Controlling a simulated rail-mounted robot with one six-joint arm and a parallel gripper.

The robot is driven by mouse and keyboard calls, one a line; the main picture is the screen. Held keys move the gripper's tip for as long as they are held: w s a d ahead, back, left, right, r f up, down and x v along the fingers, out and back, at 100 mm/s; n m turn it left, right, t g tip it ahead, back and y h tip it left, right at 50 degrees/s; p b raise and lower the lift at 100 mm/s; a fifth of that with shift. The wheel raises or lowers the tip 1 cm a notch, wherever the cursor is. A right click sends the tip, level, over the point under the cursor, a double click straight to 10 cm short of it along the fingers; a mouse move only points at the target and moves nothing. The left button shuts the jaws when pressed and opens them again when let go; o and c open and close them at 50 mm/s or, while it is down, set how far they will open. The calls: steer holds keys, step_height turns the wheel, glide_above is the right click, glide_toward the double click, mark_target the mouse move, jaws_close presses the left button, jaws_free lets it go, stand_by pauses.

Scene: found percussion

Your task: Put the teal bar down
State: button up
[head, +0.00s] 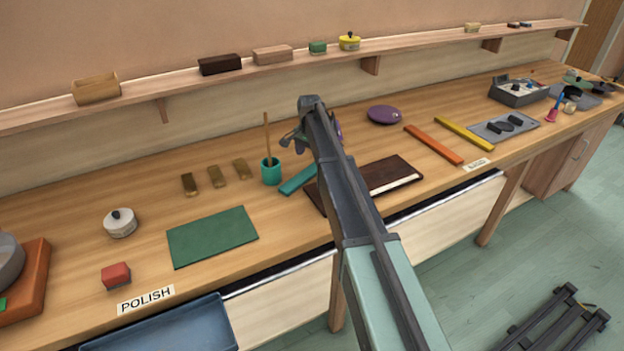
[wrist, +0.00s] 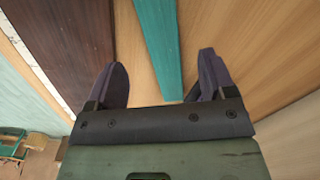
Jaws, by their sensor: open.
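The teal bar (head: 298,180) lies on the wooden worktop, against or very near the left edge of a dark brown board or book (head: 398,173). My arm crosses in front of that board. In the wrist view, the teal bar (wrist: 157,42) runs down between my two spread purple fingers, with bare wood showing on both sides of it. My gripper (wrist: 162,75) is open and apart from the bar at both fingers. In the head view, my wrist and arm mostly hide the fingers, and the height above the bar cannot be told.
A teal cup (head: 270,172) with a stick in it stands just left of the bar. Several small brown blocks and a green mat (head: 212,237) lie further left. A purple disc (head: 384,115) and orange (head: 433,145) and yellow (head: 464,134) bars lie right. A shelf runs along the wall.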

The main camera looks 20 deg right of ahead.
mark_target(310, 170)
step_height(310, 170, down, 7)
steer(key=b, duration=0.5)
steer(key=shift+r, duration=0.2)
steer(key=c, duration=1.2)
steer(key=shift+r, duration=0.1)
steer(key=shift+r+p, duration=0.6)
steer(key=shift+p, duration=0.05)
step_height(310, 170, up, 3)
steer(key=p, duration=0.3)
steer(key=s+d, duration=0.1)
steer(key=s, duration=0.5)
steer(key=s+d, duration=0.1)
steer(key=s, duration=0.4)
steer(key=s+d+f+b, duration=0.1)
steer(key=s, duration=0.5)
steer(key=shift+s+d, duration=0.3)
steer(key=shift+s, duration=0.05)
